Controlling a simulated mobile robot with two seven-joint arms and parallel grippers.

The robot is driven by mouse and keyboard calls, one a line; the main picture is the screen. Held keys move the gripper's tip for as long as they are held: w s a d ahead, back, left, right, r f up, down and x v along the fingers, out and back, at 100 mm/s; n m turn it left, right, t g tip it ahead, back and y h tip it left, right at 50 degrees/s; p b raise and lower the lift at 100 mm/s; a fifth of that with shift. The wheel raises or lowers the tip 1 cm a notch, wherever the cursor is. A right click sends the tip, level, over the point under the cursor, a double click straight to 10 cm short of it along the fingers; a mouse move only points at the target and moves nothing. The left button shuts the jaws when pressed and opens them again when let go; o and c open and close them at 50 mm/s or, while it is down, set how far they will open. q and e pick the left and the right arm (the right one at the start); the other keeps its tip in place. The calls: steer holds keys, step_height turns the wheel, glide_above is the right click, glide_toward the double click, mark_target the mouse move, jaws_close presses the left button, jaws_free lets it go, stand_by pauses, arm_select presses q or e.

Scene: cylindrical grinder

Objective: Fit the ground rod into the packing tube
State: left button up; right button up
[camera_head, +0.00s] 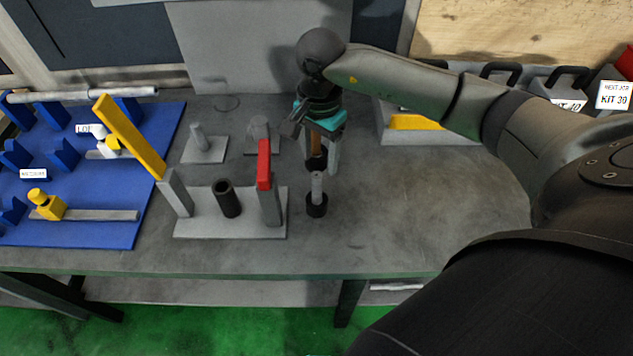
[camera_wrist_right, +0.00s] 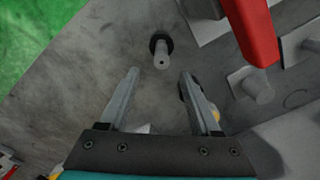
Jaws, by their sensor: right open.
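The ground rod (camera_head: 317,188), a grey cylinder, stands upright in a black collar or foot on the table. It also shows in the right wrist view (camera_wrist_right: 161,58), beyond the fingertips. A short, dark, open-topped tube (camera_head: 227,198), probably the packing tube, stands on a grey fixture plate (camera_head: 190,226) left of the rod. My right gripper (camera_head: 324,168) is open, just behind the rod in the head view; in the wrist view its fingers (camera_wrist_right: 160,75) are apart and no rod is between them. My left gripper is not in view.
A raised yellow bar (camera_head: 129,136) and a red bar (camera_head: 264,164) flank the tube. An orange-and-black item (camera_head: 316,145) is partly hidden behind my gripper. Grey peg stands (camera_head: 204,149) are behind the fixture. A blue board (camera_head: 100,225) lies left. The table's right front is clear.

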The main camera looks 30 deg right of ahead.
mark_target(317, 174)
steer(key=shift+f, duration=0.25)
steer(key=shift+a+f, duration=0.15)
steer(key=shift+f, duration=0.25)
steer(key=f, duration=0.3)
steer(key=shift+a+f, duration=0.2)
steer(key=shift+f, duration=0.45)
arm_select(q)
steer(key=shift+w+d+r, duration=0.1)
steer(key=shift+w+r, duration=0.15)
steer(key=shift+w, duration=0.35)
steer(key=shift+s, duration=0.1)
arm_select(e)
jaws_close()
steer(key=shift+d+r, duration=0.1)
